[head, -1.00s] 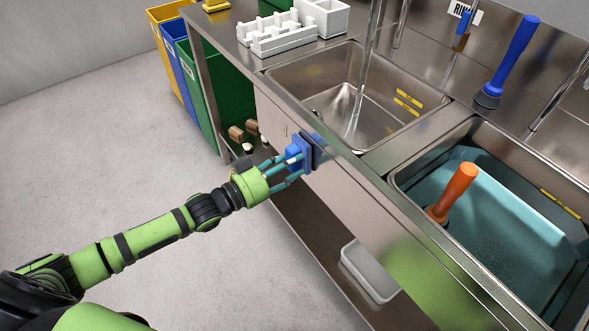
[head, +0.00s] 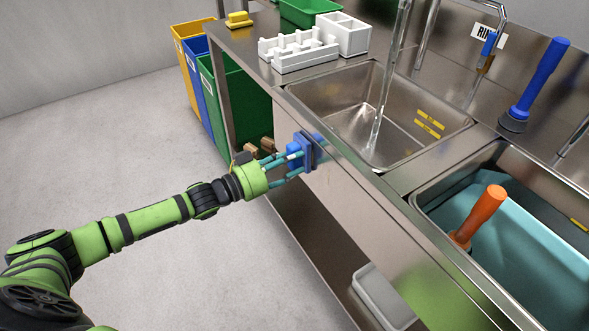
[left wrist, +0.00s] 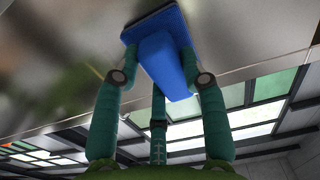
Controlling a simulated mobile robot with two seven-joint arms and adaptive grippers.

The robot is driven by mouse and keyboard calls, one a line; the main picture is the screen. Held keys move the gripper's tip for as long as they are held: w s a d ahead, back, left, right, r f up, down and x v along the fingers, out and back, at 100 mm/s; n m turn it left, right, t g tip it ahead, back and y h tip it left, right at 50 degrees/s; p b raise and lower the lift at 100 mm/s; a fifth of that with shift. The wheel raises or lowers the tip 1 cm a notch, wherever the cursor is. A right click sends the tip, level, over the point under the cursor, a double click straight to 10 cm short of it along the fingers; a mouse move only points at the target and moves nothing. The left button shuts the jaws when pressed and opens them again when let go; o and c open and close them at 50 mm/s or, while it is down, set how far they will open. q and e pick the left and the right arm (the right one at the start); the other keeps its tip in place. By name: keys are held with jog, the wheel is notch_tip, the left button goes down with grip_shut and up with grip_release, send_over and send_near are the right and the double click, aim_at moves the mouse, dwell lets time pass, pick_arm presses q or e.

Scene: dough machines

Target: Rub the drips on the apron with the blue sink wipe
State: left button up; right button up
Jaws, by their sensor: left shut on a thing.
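The blue sink wipe (head: 297,150) has a block handle and a flat pad. My left gripper (head: 290,164) is shut on its handle. The pad is up against the steel apron (head: 350,205), the front panel below the sink's edge, close to its left end. In the left wrist view the wipe (left wrist: 165,60) sits between my fingers (left wrist: 160,80), with its pad at the steel surface (left wrist: 235,35). I cannot make out drips clearly; the wipe and gripper hide part of the apron. My right gripper is out of view.
Left of the sink stand a green bin (head: 230,110), a blue bin and a yellow bin. Above are the left basin (head: 340,105) with running water and a white rack (head: 300,50). An orange-handled tool (head: 480,215) stands in the right basin. A grey tub (head: 380,300) sits below.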

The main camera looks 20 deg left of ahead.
pick_arm(q)
jog(key=shift+w+a+p, duration=0.35)
jog(key=shift+w+a, duration=0.15)
jog(key=shift+a, duration=0.05)
jog(key=shift+s+d+p, duration=0.5)
jog(key=shift+d+p, duration=0.05)
jog(key=shift+d, duration=0.1)
jog(key=shift+s+d+r+p, duration=0.1)
jog(key=shift+s+d+p, duration=0.3)
jog(key=shift+d+p, duration=0.25)
jog(key=shift+s+d+p, duration=0.6)
jog(key=shift+d+p, duration=0.05)
jog(key=shift+d, duration=0.1)
jog(key=shift+s+d+r+p, duration=0.1)
jog(key=shift+s+d+p, duration=0.7)
jog(key=shift+d+p, duration=0.15)
jog(key=shift+s+d+p, duration=0.3)
jog(key=shift+s+d, duration=0.05)
jog(key=shift+d, duration=0.1)
jog(key=shift+s+d+p, duration=0.55)
jog(key=shift+d+p, duration=0.1)
jog(key=shift+s+d+p, duration=0.3)
jog(key=shift+s+d, duration=0.2)
jog(key=shift+f, duration=0.2)
